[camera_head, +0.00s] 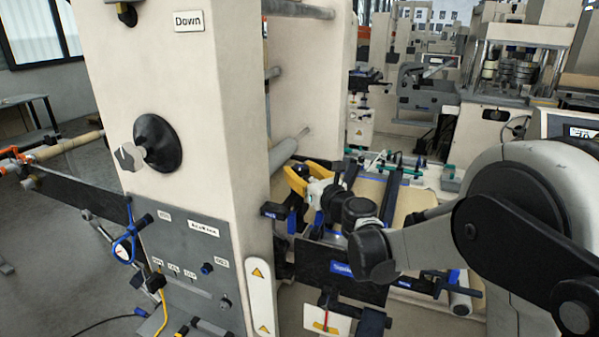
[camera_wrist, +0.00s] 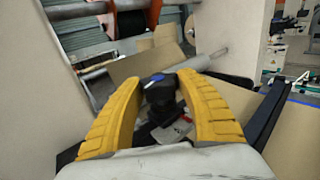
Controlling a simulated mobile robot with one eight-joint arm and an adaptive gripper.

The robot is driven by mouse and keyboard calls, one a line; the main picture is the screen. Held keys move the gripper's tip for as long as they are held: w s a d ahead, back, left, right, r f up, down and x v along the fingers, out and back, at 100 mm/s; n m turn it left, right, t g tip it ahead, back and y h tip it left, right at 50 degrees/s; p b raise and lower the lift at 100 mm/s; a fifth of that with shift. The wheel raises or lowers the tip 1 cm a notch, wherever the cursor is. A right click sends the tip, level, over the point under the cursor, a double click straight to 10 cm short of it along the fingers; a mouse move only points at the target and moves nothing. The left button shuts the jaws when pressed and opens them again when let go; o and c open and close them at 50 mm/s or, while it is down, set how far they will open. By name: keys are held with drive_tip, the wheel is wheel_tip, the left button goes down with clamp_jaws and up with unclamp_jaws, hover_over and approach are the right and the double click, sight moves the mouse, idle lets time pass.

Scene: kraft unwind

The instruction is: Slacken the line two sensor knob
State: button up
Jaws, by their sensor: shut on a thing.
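My gripper (camera_wrist: 160,80) has two curved yellow ribbed fingers. In the wrist view they are closed in around a black knob (camera_wrist: 159,93) with a blue mark on its top, one finger on each side. In the head view my gripper (camera_head: 297,180) is beside the right face of the cream machine column, and one yellow finger shows. The knob cannot be made out in the head view. Whether this is the line two knob cannot be read, as no label near it is legible.
A cream machine column (camera_head: 165,70) stands close on the left, with a black round knob (camera_head: 157,143) and a grey control panel (camera_head: 190,255). A grey roller (camera_head: 289,150) sticks out behind my gripper. Dark brackets and brown web surround the gripper closely.

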drive_tip(key=n+g+y, duration=0.3)
drive_tip(key=y, duration=0.1)
drive_tip(key=shift+f+n+g+y, duration=0.1)
drive_tip(key=shift+n+g+y, duration=0.2)
drive_tip(key=shift+n+g, duration=0.1)
drive_tip(key=n+g+y, duration=0.1)
drive_tip(key=g, duration=0.1)
drive_tip(key=n+g+y, duration=0.1)
drive_tip(key=n+g, duration=0.1)
drive_tip(key=shift+s+n+g+y, duration=0.15)
drive_tip(key=shift+n+g+y, duration=0.15)
drive_tip(key=shift+g+y, duration=0.1)
drive_tip(key=n+g, duration=0.2)
drive_tip(key=g, duration=0.2)
drive_tip(key=n+g+y+p, duration=0.1)
drive_tip(key=n+g, duration=0.2)
drive_tip(key=g, duration=0.1)
drive_tip(key=shift+s+a, duration=0.1)
drive_tip(key=shift+s+n+g, duration=0.1)
drive_tip(key=shift+n+g, duration=0.3)
drive_tip(key=shift+g, duration=0.1)
drive_tip(key=o, duration=1.2)
